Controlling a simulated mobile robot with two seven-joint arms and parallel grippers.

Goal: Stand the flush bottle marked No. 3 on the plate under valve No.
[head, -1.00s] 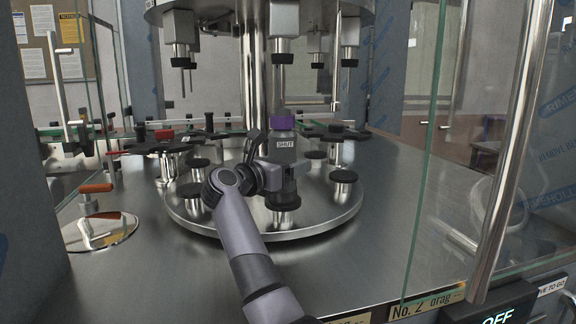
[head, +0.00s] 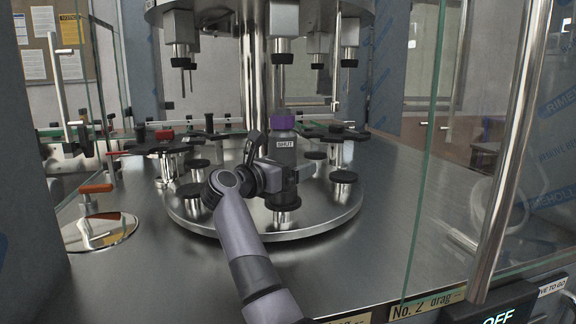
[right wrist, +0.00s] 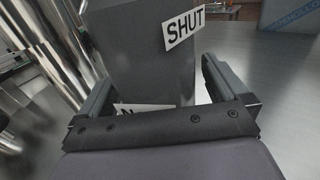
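The flush bottle, grey with a purple cap (head: 283,122) and a SHUT label, stands about upright over a front pad plate (head: 283,197) of the round carousel. A valve nozzle (head: 282,58) hangs above it, clear of the cap. My right gripper (head: 283,172) has one finger on each side of the bottle's lower body. In the right wrist view the grey bottle body (right wrist: 145,65) fills the space between the fingers. Whether both fingers press on it is unclear. A lower label begins with "N"; the gripper hides its number. My left gripper is out of view.
Other pad plates (head: 343,177) ring the carousel (head: 330,215). Black star-shaped holders (head: 335,133) stand behind. A glass door with a metal handle (head: 510,150) is at right; an orange-handled disc (head: 98,230) is at left. The steel deck at right is bare.

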